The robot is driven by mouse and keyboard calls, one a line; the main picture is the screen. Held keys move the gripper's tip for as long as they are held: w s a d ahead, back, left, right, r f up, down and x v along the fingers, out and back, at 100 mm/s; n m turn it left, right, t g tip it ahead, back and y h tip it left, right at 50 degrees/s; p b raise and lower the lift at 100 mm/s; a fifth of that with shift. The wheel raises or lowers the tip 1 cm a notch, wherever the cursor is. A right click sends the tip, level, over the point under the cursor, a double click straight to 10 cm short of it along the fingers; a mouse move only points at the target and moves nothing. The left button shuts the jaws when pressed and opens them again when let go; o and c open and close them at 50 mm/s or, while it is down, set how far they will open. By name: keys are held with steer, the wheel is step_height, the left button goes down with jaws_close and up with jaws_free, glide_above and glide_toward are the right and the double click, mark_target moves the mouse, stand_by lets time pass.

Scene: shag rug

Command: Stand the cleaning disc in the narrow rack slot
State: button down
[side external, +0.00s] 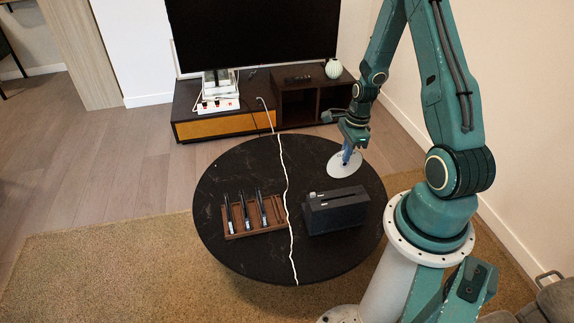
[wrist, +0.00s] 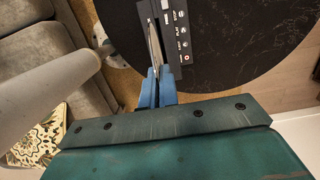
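The cleaning disc (side external: 343,168) is pale and round, with its face showing in the side view at the right far part of the black table. My gripper (side external: 347,152) is shut on its upper edge with blue fingers. In the wrist view the disc (wrist: 155,42) is a thin, nearly edge-on shape running up from the fingers (wrist: 158,84). The brown wooden rack (side external: 262,231) stands at the table's left front, apart from the gripper. Several thin dark cases or discs stand upright in it. Its slot widths are too small to compare.
A black box (side external: 335,215) with a long top slot stands right of the rack; its panel shows in the wrist view (wrist: 180,37). A white cable (side external: 287,200) crosses the round table (side external: 235,165) between rack and box. The table's far left is clear.

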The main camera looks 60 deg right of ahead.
steer(key=shift+r, duration=1.5)
steer(key=w+a+f+n+g, duration=0.1)
steer(key=w+a+f+n, duration=0.2)
steer(key=w+f+n, duration=0.5)
steer(key=w+a+f+n+g, duration=0.1)
steer(key=w+a+f+n, duration=0.3)
steer(key=w+f+n, duration=0.4)
steer(key=w+n, duration=0.2)
steer(key=w, duration=0.3)
steer(key=shift+f, duration=0.25)
steer(key=shift+f, duration=0.15)
steer(key=shift+f, duration=2.75)
steer(key=shift+f, duration=1.95)
